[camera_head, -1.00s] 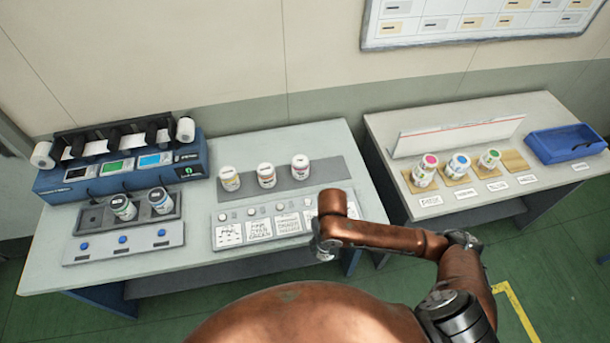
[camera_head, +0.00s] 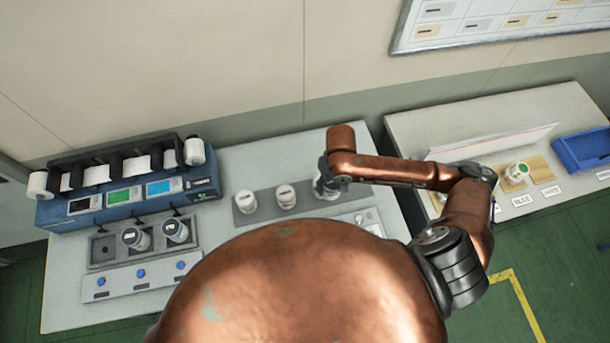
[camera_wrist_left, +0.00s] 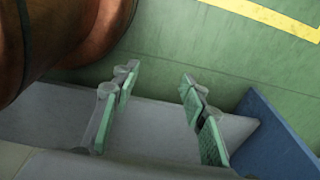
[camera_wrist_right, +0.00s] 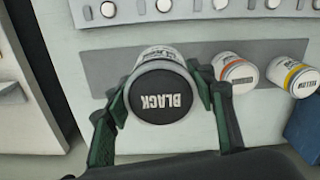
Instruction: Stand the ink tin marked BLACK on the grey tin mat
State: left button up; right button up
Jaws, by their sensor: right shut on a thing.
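The ink tin marked BLACK (camera_wrist_right: 160,95), with a black lid, is between the fingers of my right gripper (camera_wrist_right: 158,92). The right gripper is shut on it. In the head view my right gripper (camera_head: 325,187) is at the right end of the row of tins, and the arm partly hides the tin. A dark grey mat (camera_head: 265,208) lies under the row; it also shows in the right wrist view (camera_wrist_right: 108,70). I cannot tell whether the BLACK tin touches it. My left gripper (camera_wrist_left: 158,82) is open and empty, above the floor beside a table edge.
An orange-banded tin (camera_wrist_right: 238,74) and a YELLOW tin (camera_wrist_right: 293,76) stand beside the BLACK one. A blue machine (camera_head: 128,190) with two tins in front (camera_head: 136,238) is at left.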

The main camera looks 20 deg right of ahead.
jog(key=shift+s+d, duration=0.45)
jog(key=shift+d, duration=0.25)
jog(key=w+d+f, duration=0.1)
jog(key=d+f, duration=0.2)
jog(key=w+d+f, duration=0.2)
jog(key=d+f, duration=0.1)
jog(key=d, duration=0.1)
jog(key=w+d+f, duration=0.2)
jog(key=d+f, duration=0.1)
jog(key=d, duration=0.1)
jog(key=shift+w+d+f+p, duration=0.2)
jog(key=shift+d+f+p, duration=0.05)
jog(key=shift+p, duration=0.15)
notch_tip(320, 180, down, 3)
jog(key=shift+r, duration=0.1)
jog(key=shift+f, duration=0.25)
pick_arm(q)
jog(key=s, duration=0.1)
jog(key=s+r, duration=0.1)
jog(key=s, duration=0.1)
jog(key=shift+s+r+p, duration=0.1)
jog(key=shift+p, duration=0.2)
pick_arm(e)
jog(key=shift+f, duration=0.1)
jog(key=o, duration=1.5)
jog(key=shift+s, duration=0.1)
